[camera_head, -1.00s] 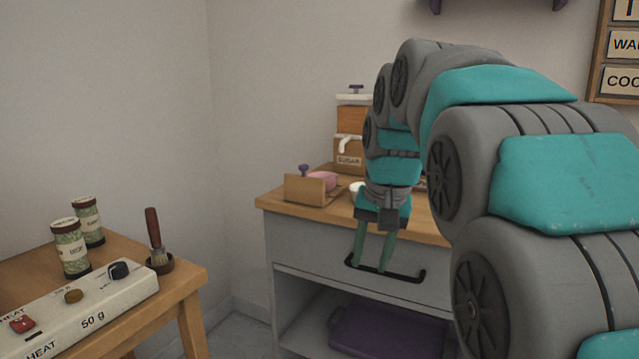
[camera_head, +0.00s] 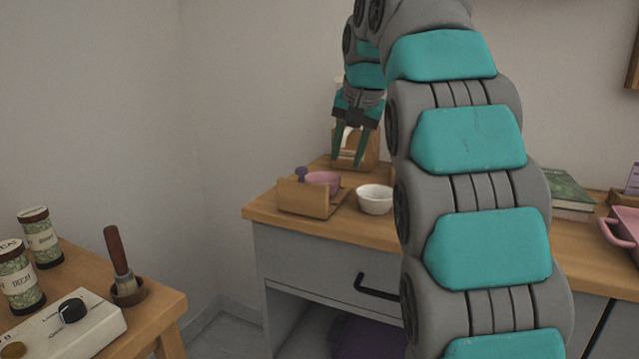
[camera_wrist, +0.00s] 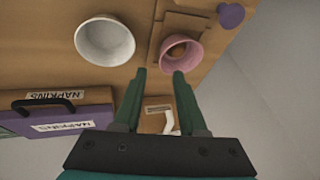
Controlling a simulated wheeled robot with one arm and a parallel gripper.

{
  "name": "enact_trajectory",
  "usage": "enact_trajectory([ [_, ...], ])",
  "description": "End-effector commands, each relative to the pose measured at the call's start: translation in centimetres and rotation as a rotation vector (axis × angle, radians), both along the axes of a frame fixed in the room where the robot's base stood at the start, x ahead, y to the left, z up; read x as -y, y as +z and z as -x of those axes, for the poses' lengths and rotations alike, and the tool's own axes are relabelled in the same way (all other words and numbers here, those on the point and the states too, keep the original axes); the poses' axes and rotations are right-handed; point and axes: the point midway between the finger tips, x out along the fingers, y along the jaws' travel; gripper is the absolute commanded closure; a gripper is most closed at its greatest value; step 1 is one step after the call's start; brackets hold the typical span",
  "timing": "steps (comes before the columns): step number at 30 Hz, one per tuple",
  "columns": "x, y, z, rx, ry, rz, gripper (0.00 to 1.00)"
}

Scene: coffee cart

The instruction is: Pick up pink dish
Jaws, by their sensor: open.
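The pink dish (camera_head: 323,183) is a small round bowl that sits in a wooden holder (camera_head: 306,201) on the counter. In the wrist view the pink dish (camera_wrist: 180,53) lies just beyond my fingertips, with its open top showing. My gripper (camera_head: 347,165) is open and empty, pointing down above and behind the dish in the head view. In the wrist view my gripper (camera_wrist: 160,72) has its two green fingers apart, with nothing between them. The lower part of the dish is hidden by the holder's front panel in the head view.
A white bowl (camera_head: 374,199) stands right of the holder. A purple knob (camera_wrist: 231,15) is beside the pink dish. The wooden sugar dispenser stands behind my gripper. A napkin box (camera_wrist: 58,114) shows in the wrist view. A pink tray (camera_head: 624,230) is at the far right.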

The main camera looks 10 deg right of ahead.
Motion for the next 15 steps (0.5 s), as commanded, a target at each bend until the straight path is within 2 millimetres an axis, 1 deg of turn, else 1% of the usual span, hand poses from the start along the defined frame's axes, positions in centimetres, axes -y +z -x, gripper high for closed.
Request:
enact_trajectory([
  [4, 0.0, -1.3, -0.5, -0.003, -0.001, 0.000, 0.59],
  [11, -0.1, -2.1, -1.1, -0.001, 0.000, 0.001, 0.59],
  [15, -0.2, -3.5, -1.9, -0.004, -0.001, -0.001, 0.59],
])
